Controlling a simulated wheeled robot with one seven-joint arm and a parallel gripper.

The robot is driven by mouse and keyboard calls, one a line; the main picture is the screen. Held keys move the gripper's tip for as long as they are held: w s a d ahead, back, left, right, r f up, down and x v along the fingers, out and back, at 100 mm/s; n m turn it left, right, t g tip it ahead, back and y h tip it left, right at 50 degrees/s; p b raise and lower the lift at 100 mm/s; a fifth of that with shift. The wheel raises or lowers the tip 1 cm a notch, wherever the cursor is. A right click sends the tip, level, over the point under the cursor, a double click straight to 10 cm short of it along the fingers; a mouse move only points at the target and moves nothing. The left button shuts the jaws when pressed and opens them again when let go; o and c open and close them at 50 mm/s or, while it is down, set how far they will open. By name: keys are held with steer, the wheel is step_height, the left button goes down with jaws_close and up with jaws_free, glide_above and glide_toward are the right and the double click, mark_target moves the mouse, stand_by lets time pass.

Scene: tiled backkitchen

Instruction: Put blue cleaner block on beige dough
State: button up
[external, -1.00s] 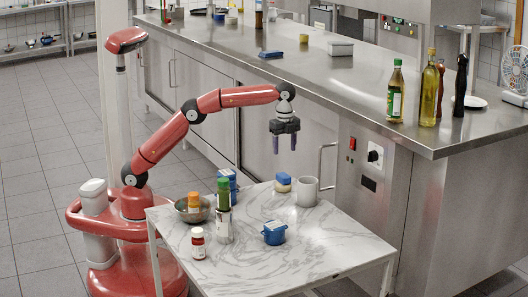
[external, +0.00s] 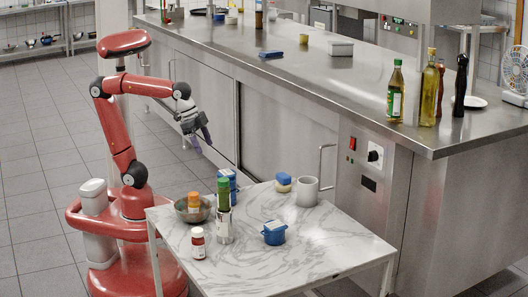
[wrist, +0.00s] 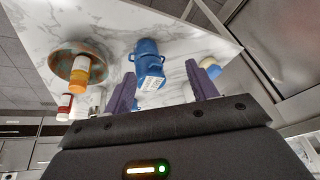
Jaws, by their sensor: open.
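A blue block (external: 283,178) lies on top of a beige piece (external: 284,188) at the back of the marble-topped table, beside a grey mug. I take them for the cleaner block and the dough. The blue block touches the beige piece and looks roughly level. In the wrist view the pair shows partly behind the right finger, with the blue part (wrist: 214,71) visible. My gripper (external: 203,141) is open and empty, raised to the left of the table and well apart from the pair. Its two purple fingers show spread in the wrist view (wrist: 161,74).
The steel counter (external: 330,95) stands behind. The table's front right is clear.

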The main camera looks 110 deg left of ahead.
steer(key=s+d+f+n+t, duration=0.1)
steer(key=s+f+n, duration=0.1)
steer(key=s+f, duration=0.5)
steer(key=shift+s+d+f, duration=0.2)
steer(key=shift+s+d, duration=0.05)
steer(key=shift+s, duration=0.6)
